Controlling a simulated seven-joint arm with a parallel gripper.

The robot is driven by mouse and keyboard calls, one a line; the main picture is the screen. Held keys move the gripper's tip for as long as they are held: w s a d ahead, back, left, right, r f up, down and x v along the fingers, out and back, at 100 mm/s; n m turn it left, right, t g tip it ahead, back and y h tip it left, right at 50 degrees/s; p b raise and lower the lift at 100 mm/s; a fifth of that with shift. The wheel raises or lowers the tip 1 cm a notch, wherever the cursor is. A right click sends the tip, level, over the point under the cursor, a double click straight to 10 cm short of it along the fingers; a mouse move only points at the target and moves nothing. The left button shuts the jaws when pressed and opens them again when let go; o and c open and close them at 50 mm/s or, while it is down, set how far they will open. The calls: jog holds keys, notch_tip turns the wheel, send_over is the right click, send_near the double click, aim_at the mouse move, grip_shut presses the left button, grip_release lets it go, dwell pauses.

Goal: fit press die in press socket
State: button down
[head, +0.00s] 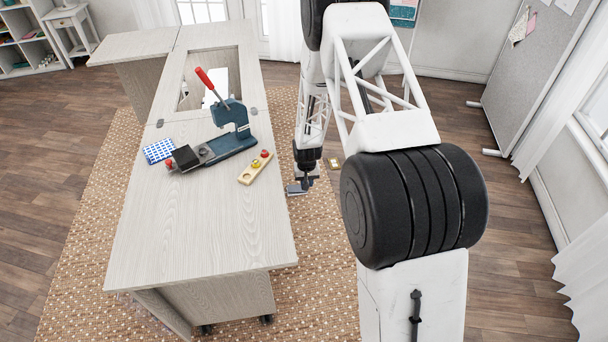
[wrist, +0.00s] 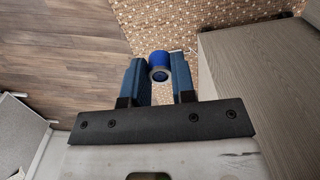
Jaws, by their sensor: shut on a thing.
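My gripper (wrist: 158,78) is shut on a blue cylindrical press die (wrist: 158,58), which shows between the fingertips with a round grey-rimmed end. In the head view, my gripper (head: 298,188) hangs beside the table's right edge, over the rug; the die is too small to tell there. The blue hand press (head: 232,128) with a raised red-handled lever (head: 208,84) stands on the table, left of and behind my gripper. The press socket cannot be made out clearly.
A wooden block (head: 246,177) with a red and a yellow knob lies between press and gripper. A black block (head: 184,158) and a blue-and-white patterned piece (head: 158,151) lie left of the press. The front of the tabletop (head: 200,235) is clear. The table shows right in the wrist view (wrist: 265,70).

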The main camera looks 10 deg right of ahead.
jog(key=w+a+r+m, duration=0.2)
jog(key=w+r+m, duration=0.3)
jog(key=w+r, duration=0.8)
jog(key=w+a+r+m, duration=0.1)
jog(key=w+a+r, duration=0.55)
jog(key=r, duration=0.35)
jog(key=w+a+r+m, duration=0.2)
jog(key=w+a+r, duration=0.45)
jog(key=r, duration=0.35)
jog(key=s+a+r+n, duration=0.2)
jog(key=a+r, duration=0.5)
jog(key=a, duration=0.5)
jog(key=s+a+r+n, duration=0.25)
jog(key=a+r, duration=0.45)
jog(key=a, duration=0.5)
jog(key=s+f+n, duration=0.1)
jog(key=s+f, duration=0.5)
jog(key=s+d+f+n, duration=0.1)
jog(key=s+f, duration=0.5)
jog(key=s+d+f+n, duration=0.1)
jog(key=s+f+n, duration=0.1)
jog(key=s+f, duration=0.4)
jog(key=shift+s+f, duration=0.15)
jog(key=shift+f, duration=0.15)
jog(key=shift+s+d+f, duration=0.3)
jog(key=shift+d+f, duration=0.15)
